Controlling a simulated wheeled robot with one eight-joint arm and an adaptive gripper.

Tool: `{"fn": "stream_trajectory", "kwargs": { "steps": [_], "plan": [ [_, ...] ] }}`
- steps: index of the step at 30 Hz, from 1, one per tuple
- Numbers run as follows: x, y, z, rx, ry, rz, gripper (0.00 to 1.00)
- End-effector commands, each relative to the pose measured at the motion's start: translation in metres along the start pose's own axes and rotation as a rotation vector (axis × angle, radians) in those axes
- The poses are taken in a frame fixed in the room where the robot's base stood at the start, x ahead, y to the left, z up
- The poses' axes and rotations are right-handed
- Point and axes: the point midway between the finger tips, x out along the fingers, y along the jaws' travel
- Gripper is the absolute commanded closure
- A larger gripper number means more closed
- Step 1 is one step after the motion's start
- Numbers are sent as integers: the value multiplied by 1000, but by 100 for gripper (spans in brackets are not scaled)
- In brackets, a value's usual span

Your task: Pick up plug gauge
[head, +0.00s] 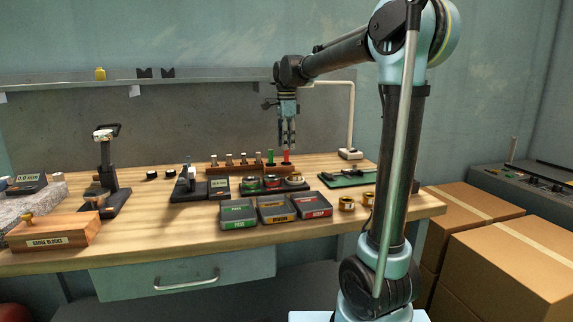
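A wooden rack (222,169) stands towards the back of the bench. It holds several upright pieces that look like plug gauges: metal-topped ones on the left, then one with a green handle (270,157) and one with a red handle (286,157) at the right end. Which one is the task's plug gauge I cannot tell. My gripper (288,143) points down just above the red-handled piece, at the rack's right end. Its two fingers look apart with nothing between them. Whether the fingertips touch the red handle is too small to tell.
Three trays, green (238,214), yellow (277,208) and red (310,204), lie in front of the rack. Ring-shaped parts sit just behind them. A dial stand (104,170) and a gauge block box (53,232) stand left. A lamp post (351,115) rises at the back right.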

Motion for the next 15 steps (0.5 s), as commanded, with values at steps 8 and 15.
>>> {"fn": "stream_trajectory", "kwargs": {
  "steps": [8, 15],
  "plan": [
    [36, 0, 0, 0, 0, 0, 62],
    [44, 0, 0, 0, 0, 0, 62]
  ]
}}
